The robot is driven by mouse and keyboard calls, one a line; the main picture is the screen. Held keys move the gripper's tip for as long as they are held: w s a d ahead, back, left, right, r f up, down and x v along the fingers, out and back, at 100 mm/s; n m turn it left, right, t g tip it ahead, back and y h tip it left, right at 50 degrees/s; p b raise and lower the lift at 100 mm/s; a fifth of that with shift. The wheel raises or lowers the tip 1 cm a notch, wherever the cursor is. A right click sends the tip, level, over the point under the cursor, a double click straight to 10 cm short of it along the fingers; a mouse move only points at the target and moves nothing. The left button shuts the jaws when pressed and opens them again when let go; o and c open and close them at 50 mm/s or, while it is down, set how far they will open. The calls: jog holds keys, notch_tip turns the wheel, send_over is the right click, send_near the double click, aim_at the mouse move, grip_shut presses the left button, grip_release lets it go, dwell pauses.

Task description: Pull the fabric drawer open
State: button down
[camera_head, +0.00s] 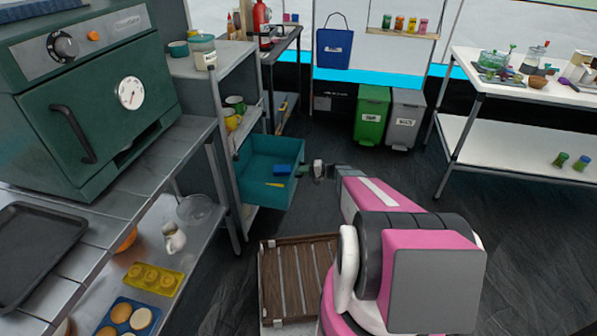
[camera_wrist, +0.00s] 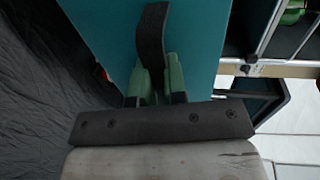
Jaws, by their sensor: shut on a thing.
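The teal fabric drawer (camera_head: 262,196) juts out of the narrow grey shelf unit, and its open top shows a blue block and a yellow item inside. In the wrist view, its teal front (camera_wrist: 205,45) fills the upper middle. A dark strap pull (camera_wrist: 152,35) hangs from that front. My gripper (camera_head: 304,169) is at the drawer's right-hand face. In the wrist view, the green fingers of my gripper (camera_wrist: 156,82) are closed on the lower end of the strap. The strap's very end is hidden between the fingers.
A slatted wooden crate (camera_head: 298,278) stands on the floor below the drawer, beside my arm. A counter with a green oven (camera_head: 100,110) is at left. Green and grey bins (camera_head: 372,115) stand at the back. The dark floor to the right is clear.

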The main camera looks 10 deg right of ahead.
jog(key=shift+d, duration=0.1)
jog(key=c, duration=1.2)
grip_release()
jog(key=v, duration=1)
jog(key=shift+s+d, duration=0.15)
jog(key=shift+d, duration=0.2)
jog(key=shift+r, duration=0.1)
jog(key=s+a+r+n+g+h, duration=0.2)
jog(key=s+a+r+g+h, duration=0.35)
jog(key=s+a, duration=0.4)
jog(key=s+r+h, duration=0.3)
jog(key=s, duration=0.1)
jog(key=s+d+r+n+h, duration=0.1)
jog(key=s+r+h, duration=0.2)
jog(key=s+r, duration=0.1)
jog(key=s+r+n+h, duration=0.1)
jog(key=s+r+h, duration=0.2)
jog(key=s, duration=0.2)
jog(key=shift+d+r, duration=0.3)
jog(key=shift+d, duration=0.1)
